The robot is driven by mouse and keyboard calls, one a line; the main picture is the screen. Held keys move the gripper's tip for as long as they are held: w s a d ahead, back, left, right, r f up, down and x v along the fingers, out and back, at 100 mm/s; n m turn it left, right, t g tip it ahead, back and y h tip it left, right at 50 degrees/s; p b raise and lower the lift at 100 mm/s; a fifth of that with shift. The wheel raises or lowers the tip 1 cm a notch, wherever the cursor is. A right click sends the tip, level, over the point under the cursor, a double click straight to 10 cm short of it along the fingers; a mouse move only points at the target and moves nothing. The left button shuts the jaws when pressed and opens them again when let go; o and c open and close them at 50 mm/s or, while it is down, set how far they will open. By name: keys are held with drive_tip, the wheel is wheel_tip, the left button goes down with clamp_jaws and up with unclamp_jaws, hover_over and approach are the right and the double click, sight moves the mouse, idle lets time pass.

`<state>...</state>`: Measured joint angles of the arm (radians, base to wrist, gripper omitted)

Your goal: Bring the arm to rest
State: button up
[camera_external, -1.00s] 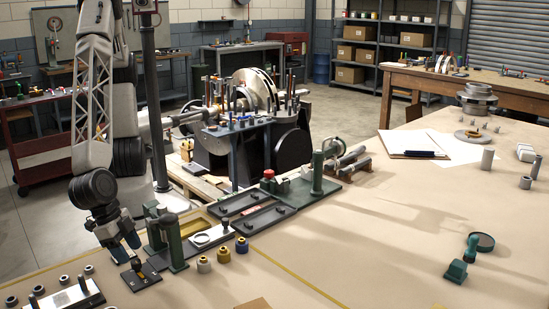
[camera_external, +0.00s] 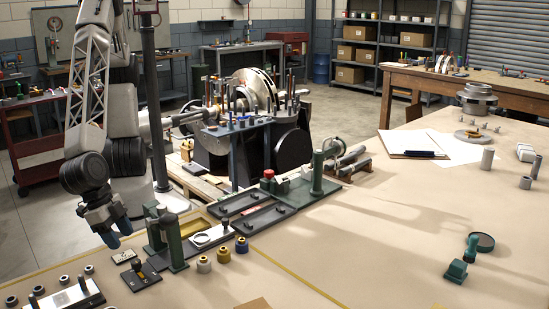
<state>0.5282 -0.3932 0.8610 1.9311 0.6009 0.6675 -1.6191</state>
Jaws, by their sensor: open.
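My gripper (camera_external: 118,235) is at the left of the external view, at the end of my grey arm. Its blue-tipped fingers point down and hang in the air over the left edge of the bench (camera_external: 350,240). I see nothing between the fingers. A small black plate (camera_external: 140,276) with a yellow piece on it lies on the bench below and right of the gripper.
A dark green press-like fixture (camera_external: 172,245) stands close to the right of the gripper. Several bushings (camera_external: 204,264) sit beside it. Dark trays (camera_external: 240,202) lie behind. A white plate with pegs (camera_external: 70,297) is at the front left. The bench's right middle is mostly clear.

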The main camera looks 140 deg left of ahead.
drive_tip(key=shift+r, duration=0.1)
drive_tip(key=s+a+r+m+g, duration=0.1)
drive_tip(key=s+a+r, duration=0.2)
drive_tip(key=a+r, duration=0.35)
drive_tip(key=s+a+r+m, duration=0.1)
drive_tip(key=s+a+r, duration=0.2)
drive_tip(key=a+r, duration=0.35)
drive_tip(key=s+a+r+m+h, duration=0.1)
drive_tip(key=s+a+r+m, duration=0.1)
drive_tip(key=s+a+r, duration=0.2)
drive_tip(key=s+a+r+m+h, duration=0.2)
drive_tip(key=s+a+r+m, duration=0.1)
drive_tip(key=s, duration=0.8)
drive_tip(key=shift+s+a+r, duration=0.15)
drive_tip(key=shift+a+r, duration=0.45)
drive_tip(key=shift+a, duration=0.45)
drive_tip(key=shift+c, duration=0.3)
